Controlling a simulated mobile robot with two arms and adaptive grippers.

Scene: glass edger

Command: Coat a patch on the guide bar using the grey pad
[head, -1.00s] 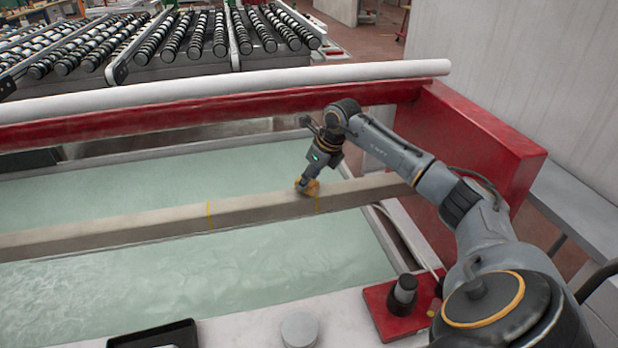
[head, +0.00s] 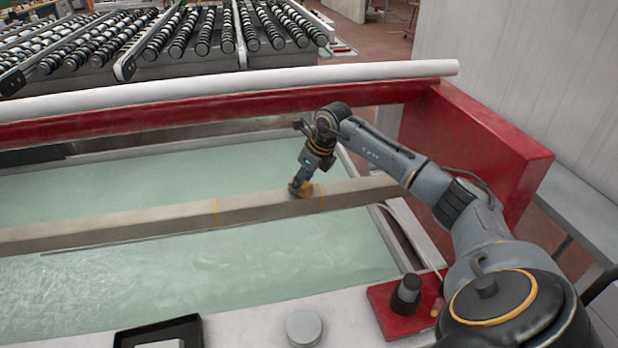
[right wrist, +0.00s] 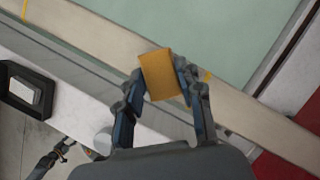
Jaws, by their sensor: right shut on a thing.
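The guide bar (head: 130,222) is a long beige beam crossing the green glass bed, with two thin yellow lines across it. My right gripper (head: 301,188) is shut on an orange-yellow pad (right wrist: 160,76); it does not look grey. In the head view the pad is down at the bar, between the yellow lines and close to the right one. Contact under it is hidden. The right wrist view shows the pad between both fingers over the bar (right wrist: 255,122). A small dark part at its lower left looks like my left gripper (right wrist: 60,152); its jaws are unclear.
A black tray (head: 195,325) with a light thing in it and a grey round piece (head: 302,327) are on the front ledge. A red plate with a black knob (head: 406,294) is at right. A red frame (head: 490,150) stands right of the bar; a white roller (head: 230,88) runs behind.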

